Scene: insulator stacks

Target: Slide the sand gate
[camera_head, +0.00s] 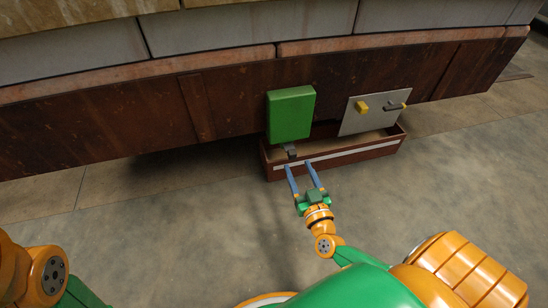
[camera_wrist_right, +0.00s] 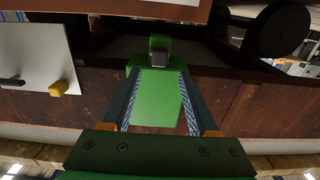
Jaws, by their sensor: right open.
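A green box (camera_head: 290,114) is fixed on the rusty brown side beam, and a small dark grey piece (camera_head: 290,150) sticks out just below it. I cannot tell for certain whether this piece is the sand gate. In the right wrist view the green box (camera_wrist_right: 160,98) shows between the fingers, with the small grey-ended piece (camera_wrist_right: 160,60) beyond the fingertips. My right gripper (camera_head: 299,165) is open and empty, its fingers pointing toward the grey piece, seemingly short of it. My left arm shows at the lower left, but its gripper is out of view.
A grey plate (camera_head: 372,115) with a yellow knob (camera_head: 362,107) and a dark handle (camera_head: 397,106) is right of the green box. A brown bin with a white stripe (camera_head: 350,155) stands on the floor below both. The concrete floor (camera_head: 190,210) to the left is clear.

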